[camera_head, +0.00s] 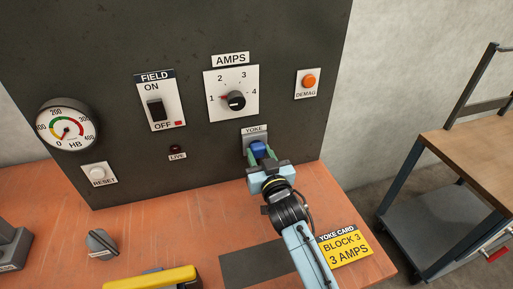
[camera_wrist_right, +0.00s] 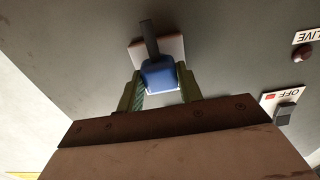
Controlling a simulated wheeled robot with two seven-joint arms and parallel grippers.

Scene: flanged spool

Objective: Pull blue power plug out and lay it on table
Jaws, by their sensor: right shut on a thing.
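The blue power plug (camera_head: 258,149) is at the YOKE socket (camera_head: 250,134) on the dark panel. My right gripper (camera_head: 259,158) is shut on the plug, with a finger on each side of it. In the right wrist view the blue plug (camera_wrist_right: 160,75) sits between the two greenish fingers (camera_wrist_right: 160,90), in front of the pale socket plate (camera_wrist_right: 174,46). How deep the plug sits in the socket is hidden. My left gripper is not in view.
The orange-brown table (camera_head: 150,225) has a grey knob (camera_head: 101,243), a yellow object (camera_head: 155,280), a dark mat (camera_head: 255,265) and a yellow YOKE CARD (camera_head: 345,248). Bare table lies left of my right arm. A wooden-topped cart (camera_head: 470,150) stands at right.

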